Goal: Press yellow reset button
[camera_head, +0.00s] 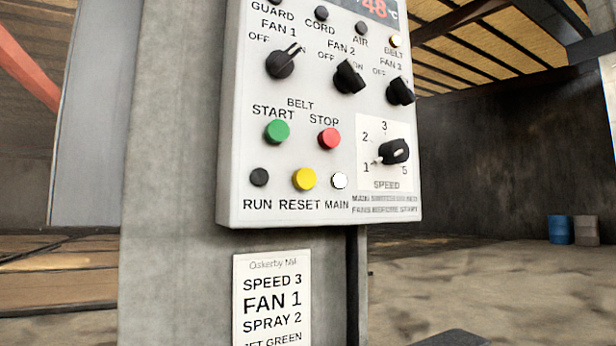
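The yellow RESET button (304,179) is on the bottom row of the light grey control panel (235,170). It sits between the dark RUN lamp (259,177) and the bright white MAIN lamp (339,181). The green START button (277,131) and red STOP button (329,138) are just above it. Nothing covers or touches the yellow button. A dark edge (452,340) shows at the bottom of the picture; it may be part of my gripper, but its fingers and opening cannot be made out.
The black SPEED knob (393,152) and FAN 1 knob (281,64) stick out of the panel, with two more fan knobs on the right. A printed card (271,300) is on the grey post below. Two barrels (561,230) (586,231) stand far right.

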